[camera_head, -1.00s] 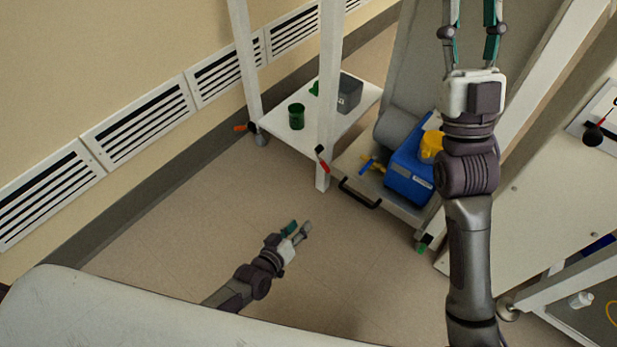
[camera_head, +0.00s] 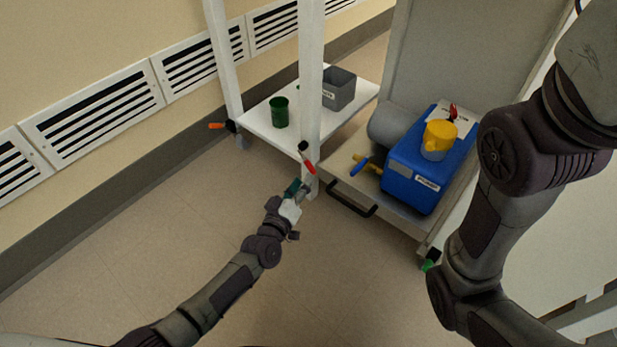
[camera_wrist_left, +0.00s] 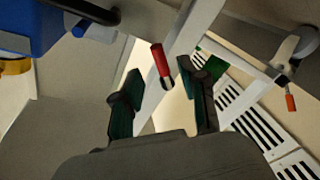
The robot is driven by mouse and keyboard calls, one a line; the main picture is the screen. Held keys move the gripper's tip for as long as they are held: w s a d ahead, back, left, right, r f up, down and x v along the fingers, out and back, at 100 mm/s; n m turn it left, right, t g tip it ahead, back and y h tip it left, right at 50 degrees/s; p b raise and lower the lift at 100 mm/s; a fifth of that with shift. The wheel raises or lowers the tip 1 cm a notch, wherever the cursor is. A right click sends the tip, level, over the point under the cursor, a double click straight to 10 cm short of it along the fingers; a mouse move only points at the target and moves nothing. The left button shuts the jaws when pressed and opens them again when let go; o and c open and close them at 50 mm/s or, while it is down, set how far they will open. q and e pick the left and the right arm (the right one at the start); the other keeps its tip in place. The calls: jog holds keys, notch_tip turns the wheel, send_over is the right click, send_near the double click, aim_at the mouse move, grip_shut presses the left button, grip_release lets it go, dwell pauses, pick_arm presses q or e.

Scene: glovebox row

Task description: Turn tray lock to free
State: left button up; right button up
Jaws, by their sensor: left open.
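A red-handled lever (camera_head: 306,157) with a dark pivot end sits by the white post at the left front corner of the sliding tray (camera_head: 402,207); it looks like the tray lock. The lever slants down to the right. My left gripper (camera_head: 301,187) is just below it, open and empty. In the left wrist view the red handle (camera_wrist_left: 160,60) shows between the spread fingertips of the left gripper (camera_wrist_left: 160,76), and no contact is visible. The tray has a black pull handle (camera_head: 352,200). My right gripper is out of view.
A blue-handled lever (camera_head: 360,167) lies close by. A white shelf (camera_head: 262,127) holds a green cup (camera_head: 280,112) and a grey bin (camera_head: 339,90). The floor left is clear.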

aim_at(307, 163)
pick_arm(q)
jog(key=b+x, duration=0.2)
jog(key=x, duration=0.3)
grip_shut()
dwell(0.3)
